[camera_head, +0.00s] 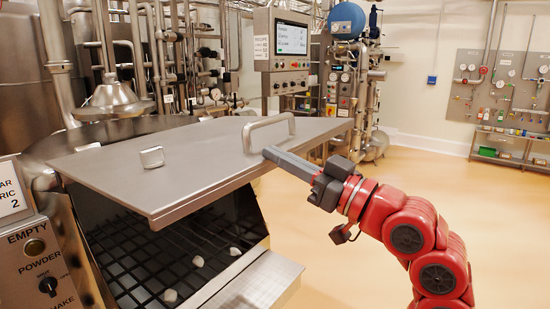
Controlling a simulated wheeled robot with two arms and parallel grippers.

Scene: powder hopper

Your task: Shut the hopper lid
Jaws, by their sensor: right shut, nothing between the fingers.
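The hopper lid (205,168) is a flat grey metal plate, standing partly raised over the hopper (268,283). The hopper mouth shows open beneath the lid's near edge, with a dark grid (150,262) inside. A bar handle (268,121) stands on the lid's upper side near its right edge. My right gripper (272,154) is shut and empty, its fingertips at the lid's right edge just below the handle's near end. I cannot tell whether they touch the lid. The handle is not between the fingers. My left gripper is not in view.
A control box (35,245) stands at the left front. A screen panel (285,50) and piping stand behind. The floor to the right is clear.

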